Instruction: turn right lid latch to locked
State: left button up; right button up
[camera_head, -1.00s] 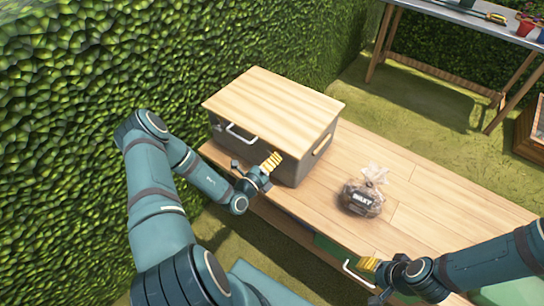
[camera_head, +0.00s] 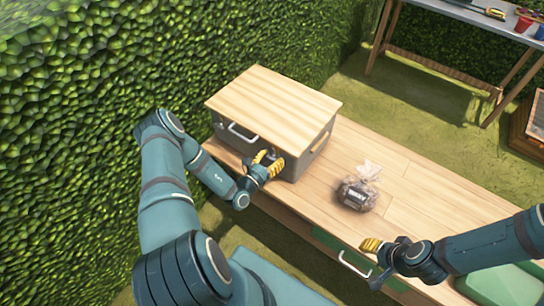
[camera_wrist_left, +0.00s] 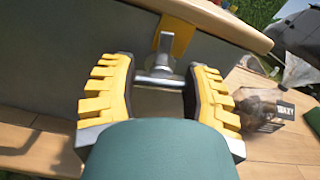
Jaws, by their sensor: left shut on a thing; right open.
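The grey box (camera_head: 228,144) with a pale wooden lid (camera_head: 275,105) stands on the wooden bench, lid down. My left gripper (camera_head: 269,158) is at the right end of the box's front face. In the left wrist view, its yellow fingers (camera_wrist_left: 160,90) are shut on the right lid latch (camera_wrist_left: 163,62), one at each end of its horizontal metal crossbar. The latch's upright part and a yellow plate show just under the lid edge. In the head view the fingers mostly hide the latch. My right gripper (camera_head: 373,247) is open and empty by the bench's front edge.
A clear bag with dark contents (camera_head: 357,194) stands on the bench right of the box. The bench top (camera_head: 400,190) is otherwise mostly clear. A hedge (camera_head: 60,150) rises close on the left. A second table with tools (camera_head: 450,12) stands at the back right.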

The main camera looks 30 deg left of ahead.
pick_arm(q)
jog(key=shift+m+p, duration=0.3)
jog(key=shift+m, duration=0.6)
jog(key=o, duration=1.2)
jog(key=s, duration=0.8)
jog(key=s+a, duration=0.1)
jog(key=s, duration=0.3)
